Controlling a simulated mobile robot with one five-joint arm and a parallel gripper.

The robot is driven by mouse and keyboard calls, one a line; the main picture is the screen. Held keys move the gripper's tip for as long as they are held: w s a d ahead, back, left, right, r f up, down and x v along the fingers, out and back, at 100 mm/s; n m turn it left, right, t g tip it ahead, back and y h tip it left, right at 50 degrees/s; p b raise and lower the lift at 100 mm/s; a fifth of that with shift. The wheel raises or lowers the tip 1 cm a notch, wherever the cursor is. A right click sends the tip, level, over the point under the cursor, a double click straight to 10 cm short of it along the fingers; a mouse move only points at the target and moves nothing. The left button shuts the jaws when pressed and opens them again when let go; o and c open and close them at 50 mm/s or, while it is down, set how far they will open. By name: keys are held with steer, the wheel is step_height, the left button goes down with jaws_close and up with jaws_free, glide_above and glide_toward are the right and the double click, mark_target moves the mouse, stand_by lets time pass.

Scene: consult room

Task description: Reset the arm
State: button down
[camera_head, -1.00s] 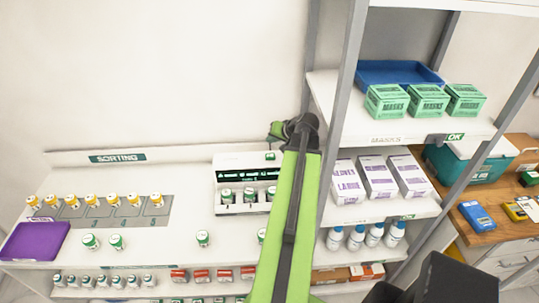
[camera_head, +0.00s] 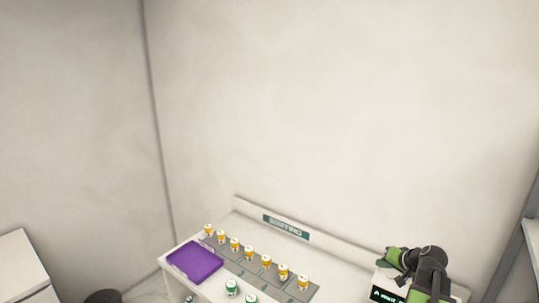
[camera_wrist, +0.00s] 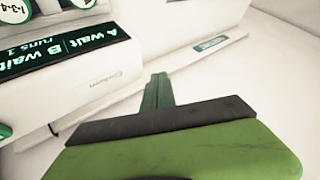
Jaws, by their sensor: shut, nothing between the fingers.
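My gripper (camera_head: 392,257) is green and black, at the lower right of the head view. Its fingers are together and empty. In the wrist view the closed green fingers (camera_wrist: 157,92) point at the white bench surface and its back ledge. A white device with a dark display (camera_head: 385,295) is just below my gripper in the head view. In the wrist view its display (camera_wrist: 65,48) with green and white text fills the upper left, beside the fingers. I cannot tell the exact gap between them. My arm runs down out of the head view's bottom edge.
The sorting bench carries a purple tray (camera_head: 194,262), a row of yellow-labelled bottles (camera_head: 249,253) on a grey strip, and green-labelled bottles (camera_head: 231,287). A white cabinet (camera_head: 22,268) stands at left, a dark bin (camera_head: 103,297) near it. A grey shelf post (camera_head: 515,262) is at right.

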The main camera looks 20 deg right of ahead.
steer(key=w+a+f+n+g+y+b, duration=0.1)
steer(key=w+a+f+n, duration=0.15)
steer(key=a, duration=0.95)
steer(key=w+a+f+n+g+y+b, duration=0.1)
steer(key=w+a+f+n+b, duration=0.2)
steer(key=a, duration=0.8)
steer(key=w+a+f+n+g+y, duration=0.25)
steer(key=w+a, duration=0.25)
steer(key=a, duration=0.7)
steer(key=s+a+f+n+g+h+b, duration=0.1)
steer(key=s+a+f, duration=0.15)
steer(key=a, duration=0.45)
steer(key=s+a+f+n+g+h+b, duration=0.1)
steer(key=s+a+f, duration=0.15)
steer(key=a, duration=0.35)
steer(key=s+d+m+g+h, duration=0.1)
steer(key=s+d+g+h, duration=0.1)
steer(key=s, duration=0.3)
steer(key=shift+s+d+f, duration=0.35)
steer(key=shift+s+d, duration=0.05)
steer(key=shift+d, duration=0.2)
